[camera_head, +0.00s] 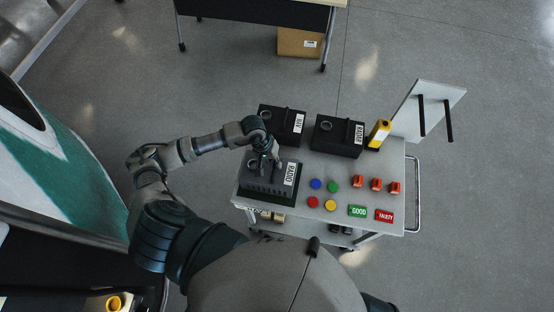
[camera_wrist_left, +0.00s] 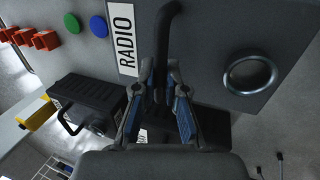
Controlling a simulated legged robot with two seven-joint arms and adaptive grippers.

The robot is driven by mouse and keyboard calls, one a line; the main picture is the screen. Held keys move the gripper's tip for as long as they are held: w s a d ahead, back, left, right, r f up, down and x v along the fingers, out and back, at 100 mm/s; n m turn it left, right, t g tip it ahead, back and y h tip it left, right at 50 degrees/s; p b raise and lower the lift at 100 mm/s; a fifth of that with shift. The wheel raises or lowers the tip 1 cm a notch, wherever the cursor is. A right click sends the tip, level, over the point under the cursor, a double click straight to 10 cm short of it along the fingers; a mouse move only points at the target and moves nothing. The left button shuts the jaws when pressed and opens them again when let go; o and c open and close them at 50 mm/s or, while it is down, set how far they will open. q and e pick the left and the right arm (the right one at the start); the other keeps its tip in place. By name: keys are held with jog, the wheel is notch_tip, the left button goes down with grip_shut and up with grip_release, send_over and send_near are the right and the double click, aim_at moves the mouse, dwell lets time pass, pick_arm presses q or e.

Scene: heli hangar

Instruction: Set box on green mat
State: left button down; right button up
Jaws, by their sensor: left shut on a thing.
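A dark grey box labelled RADIO (camera_head: 262,183) is at the left front of the cart, over a dark green mat (camera_head: 284,202). The mat's edge shows along the box's front; whether the box rests fully on it I cannot tell. My left gripper (camera_head: 265,161) is above the box. In the left wrist view, my left gripper (camera_wrist_left: 160,98) is shut on the black handle (camera_wrist_left: 163,30) of the box, whose face (camera_wrist_left: 210,45) fills the upper part. My right gripper is not in view.
Two more dark boxes, one at the back left (camera_head: 281,122) and one at the back middle (camera_head: 337,135), stand on the grey cart (camera_head: 330,178). Coloured buttons, orange switches (camera_head: 376,184), GOOD and FAULTY tags (camera_head: 358,211) and a yellow device (camera_head: 379,133) occupy its right side.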

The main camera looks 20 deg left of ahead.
aim_at(266, 165)
pick_arm(q)
jog(key=shift+a, duration=0.1)
jog(key=c, duration=1.4)
grip_release()
jog(key=shift+f, duration=0.15)
jog(key=shift+o, duration=0.9)
jog(key=shift+d+r, duration=0.2)
jog(key=shift+d, duration=0.2)
jog(key=shift+r, duration=0.25)
jog(key=b+v, duration=0.2)
jog(key=v, duration=0.9)
jog(key=shift+a+r+b, duration=0.2)
jog(key=shift+b, duration=0.1)
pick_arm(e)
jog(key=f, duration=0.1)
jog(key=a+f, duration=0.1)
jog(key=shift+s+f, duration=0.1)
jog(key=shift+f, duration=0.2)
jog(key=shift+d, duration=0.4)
